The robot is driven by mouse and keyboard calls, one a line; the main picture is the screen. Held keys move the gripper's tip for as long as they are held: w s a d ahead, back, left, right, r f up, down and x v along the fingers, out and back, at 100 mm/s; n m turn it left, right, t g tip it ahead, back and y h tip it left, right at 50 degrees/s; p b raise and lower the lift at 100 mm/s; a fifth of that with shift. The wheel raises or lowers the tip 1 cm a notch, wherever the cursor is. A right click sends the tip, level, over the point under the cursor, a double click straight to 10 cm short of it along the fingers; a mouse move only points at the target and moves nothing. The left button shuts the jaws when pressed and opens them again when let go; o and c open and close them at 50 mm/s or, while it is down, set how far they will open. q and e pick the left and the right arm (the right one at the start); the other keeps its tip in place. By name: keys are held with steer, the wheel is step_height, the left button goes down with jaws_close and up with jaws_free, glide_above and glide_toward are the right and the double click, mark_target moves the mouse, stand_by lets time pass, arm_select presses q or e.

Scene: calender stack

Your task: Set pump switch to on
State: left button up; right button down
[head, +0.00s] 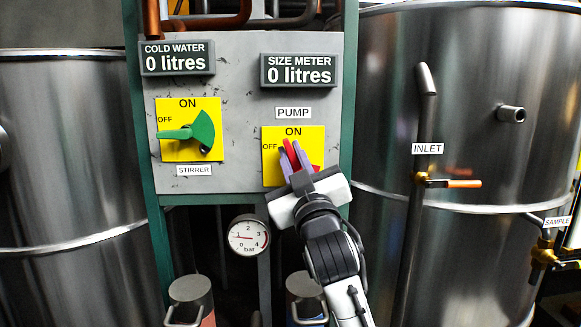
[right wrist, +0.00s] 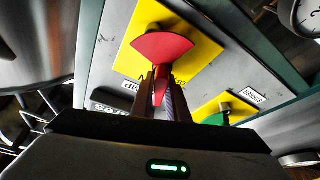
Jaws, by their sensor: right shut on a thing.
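The pump switch (head: 316,168) is a red fan-shaped knob with a narrow handle on a yellow plate (head: 316,139) marked ON at the top and OFF at the left. My right gripper (head: 291,150) is shut on the red handle, which points up and slightly left, between the OFF and ON marks. In the right wrist view the red fan (right wrist: 163,46) shows, with its handle between the fingers of my right gripper (right wrist: 162,90). The gripper covers part of the plate and switch in the head view. My left gripper is not in view.
The green stirrer switch (head: 203,130) is left of the pump switch, its handle towards OFF. Two litre displays (head: 298,70) are above. A pressure gauge (head: 248,236) hangs below the panel. Steel tanks (head: 70,150) flank it; an inlet pipe (head: 425,130) stands at the right.

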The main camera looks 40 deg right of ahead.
steer(key=m+h, duration=0.1)
steer(key=m, duration=0.1)
steer(key=shift+m+b, duration=0.3)
steer(key=shift+b, duration=0.1)
steer(key=m, duration=0.1)
steer(key=m+h+b, duration=0.1)
steer(key=shift+s+d+r+m+g+h, duration=0.1)
steer(key=shift+d+m+g+h, duration=0.05)
steer(key=shift+m+g+h, duration=0.45)
steer(key=shift+m, duration=0.4)
steer(key=shift+s+d+r, duration=0.1)
steer(key=shift+r, duration=0.05)
steer(key=c, duration=1.7)
jaws_free()
steer(key=shift+c, duration=0.2)
